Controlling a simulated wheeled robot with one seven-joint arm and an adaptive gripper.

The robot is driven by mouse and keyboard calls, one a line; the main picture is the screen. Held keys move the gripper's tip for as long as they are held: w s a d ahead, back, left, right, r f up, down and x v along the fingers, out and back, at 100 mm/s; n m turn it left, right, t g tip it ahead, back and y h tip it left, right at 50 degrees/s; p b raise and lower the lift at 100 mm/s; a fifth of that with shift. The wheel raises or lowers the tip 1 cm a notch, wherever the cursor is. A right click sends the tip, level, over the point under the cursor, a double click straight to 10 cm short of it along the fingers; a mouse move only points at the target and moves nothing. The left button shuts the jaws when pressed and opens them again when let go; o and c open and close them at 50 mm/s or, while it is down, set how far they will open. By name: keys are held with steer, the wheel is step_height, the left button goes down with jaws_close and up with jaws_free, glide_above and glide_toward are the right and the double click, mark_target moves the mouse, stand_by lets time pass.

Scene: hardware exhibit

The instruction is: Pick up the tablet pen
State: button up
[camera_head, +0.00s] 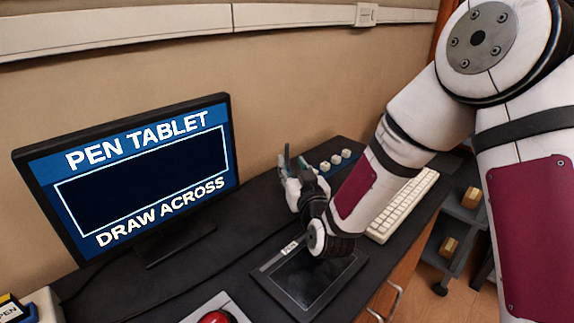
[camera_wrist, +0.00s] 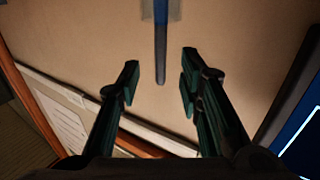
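A thin dark-blue rod, which looks like the tablet pen (camera_wrist: 160,55), comes down from the top of the wrist view, with a wider greyish part at the picture's top edge. Its lower end lies between my gripper's fingers (camera_wrist: 160,62), with a gap on both sides. My gripper is open, and neither finger touches the rod. In the head view my gripper (camera_head: 295,163) is above the desk, behind the tablet, its fingers pointing away towards the wall. I cannot make out the pen there. The black drawing tablet (camera_head: 272,268) lies flat on the desk, partly under my arm.
A monitor (camera_head: 130,165) reading "PEN TABLET" stands at left. A white keyboard (camera_head: 404,205) lies right of my arm. Several pale knobs (camera_head: 335,160) sit at the back. A red button (camera_head: 215,317) is at the front edge. The wall (camera_head: 290,80) is close behind.

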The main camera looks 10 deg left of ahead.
mark_target(288, 158)
steer(key=shift+b+x, duration=0.3)
steer(key=shift+x, duration=2.45)
steer(key=shift+f, duration=0.2)
jaws_close()
